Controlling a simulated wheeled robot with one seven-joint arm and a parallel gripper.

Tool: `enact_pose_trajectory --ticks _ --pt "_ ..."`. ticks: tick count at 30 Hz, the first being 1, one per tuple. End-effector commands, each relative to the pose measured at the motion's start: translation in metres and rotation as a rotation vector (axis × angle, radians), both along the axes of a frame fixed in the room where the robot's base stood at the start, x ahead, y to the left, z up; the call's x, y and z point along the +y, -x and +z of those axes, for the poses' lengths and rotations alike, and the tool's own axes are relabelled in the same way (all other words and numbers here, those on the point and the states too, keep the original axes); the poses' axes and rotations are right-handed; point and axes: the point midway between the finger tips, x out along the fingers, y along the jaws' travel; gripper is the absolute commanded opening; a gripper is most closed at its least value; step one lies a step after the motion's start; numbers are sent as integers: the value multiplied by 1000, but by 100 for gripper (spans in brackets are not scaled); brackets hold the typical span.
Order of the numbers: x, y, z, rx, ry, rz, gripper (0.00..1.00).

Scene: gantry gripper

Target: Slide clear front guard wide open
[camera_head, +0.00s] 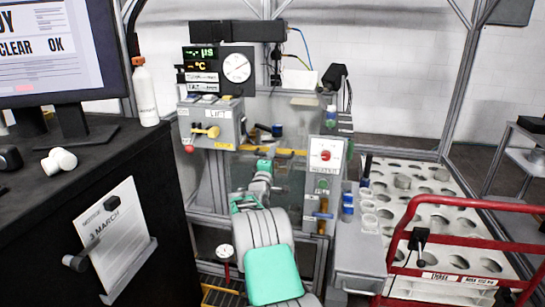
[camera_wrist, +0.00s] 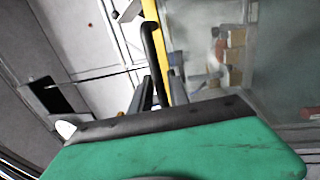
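The clear front guard (camera_head: 290,176) is a see-through panel in a metal frame, with a yellow bar (camera_head: 285,152) along its top. In the wrist view the hazy panel (camera_wrist: 285,60) fills the right side, beside a yellow edge strip (camera_wrist: 158,40). A black bar handle (camera_wrist: 149,42) stands by this strip and runs down towards my gripper (camera_wrist: 160,92). The dark fingertips show on either side of the handle's lower end; whether they touch it is unclear. In the head view my gripper (camera_head: 263,164) is in front of the guard, partly hidden by my arm.
A dark desk with a monitor (camera_head: 50,45) and a white bottle (camera_head: 145,92) stands at left. A control box (camera_head: 210,125) and a box with a red button (camera_head: 326,155) flank the guard. A red cart rail (camera_head: 455,203) and a white holed tray (camera_head: 440,222) are at right.

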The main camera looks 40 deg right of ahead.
Motion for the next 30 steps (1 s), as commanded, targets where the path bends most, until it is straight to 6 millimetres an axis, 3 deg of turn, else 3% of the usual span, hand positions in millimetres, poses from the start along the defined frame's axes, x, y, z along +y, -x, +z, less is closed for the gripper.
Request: enact_pose_trajectory --ticks 7,30 --pt "0 0 0 0 0 0 0" --pt "1 0 0 1 -1 1 0"
